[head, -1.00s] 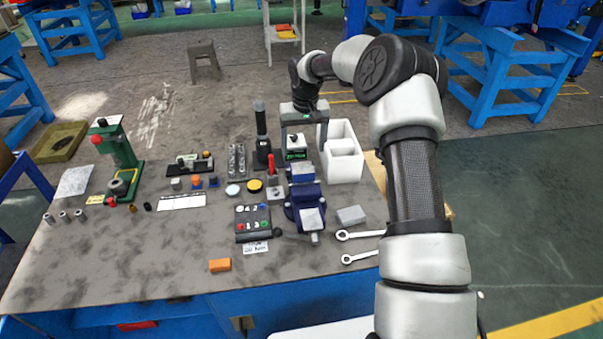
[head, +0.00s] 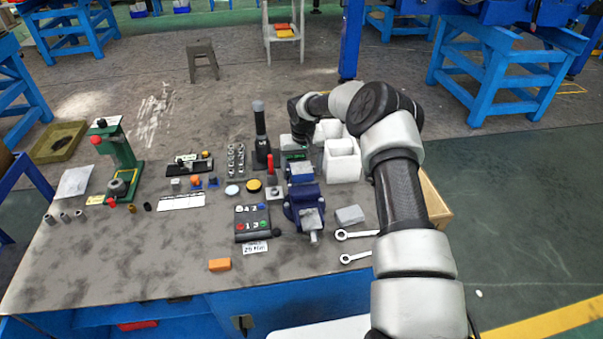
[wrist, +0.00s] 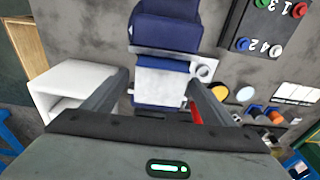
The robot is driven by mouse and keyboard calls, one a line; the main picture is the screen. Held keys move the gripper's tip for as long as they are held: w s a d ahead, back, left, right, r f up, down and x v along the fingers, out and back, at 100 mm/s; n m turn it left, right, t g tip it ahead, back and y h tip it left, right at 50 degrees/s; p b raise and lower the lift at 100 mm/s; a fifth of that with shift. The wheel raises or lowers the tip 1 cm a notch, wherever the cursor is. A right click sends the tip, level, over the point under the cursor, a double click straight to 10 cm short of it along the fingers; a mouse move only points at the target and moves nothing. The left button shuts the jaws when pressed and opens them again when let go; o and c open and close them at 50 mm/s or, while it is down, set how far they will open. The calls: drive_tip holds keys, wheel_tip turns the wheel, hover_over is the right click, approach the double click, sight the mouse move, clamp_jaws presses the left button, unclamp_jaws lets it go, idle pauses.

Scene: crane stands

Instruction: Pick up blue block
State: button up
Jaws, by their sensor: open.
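The small blue block (head: 213,182) lies on the bench at the right end of a short row, beside an orange block (head: 196,181) and a grey one (head: 175,183). In the wrist view the blue block (wrist: 257,111) is small, at the lower right, outside my fingers. My gripper (wrist: 158,78) is open, and its fingers frame the blue vise (wrist: 167,75) with nothing held. In the head view my gripper (head: 294,146) is behind the vise, to the right of the blue block and apart from it; its fingers are hard to make out.
A black tower (head: 260,135) and a red-handled tool (head: 271,170) stand between my gripper and the block row. White bins (head: 341,160) are to the right. The bench's front left is clear.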

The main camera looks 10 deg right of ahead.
drive_tip(key=shift+r, duration=0.1)
drive_tip(key=c, duration=1.6)
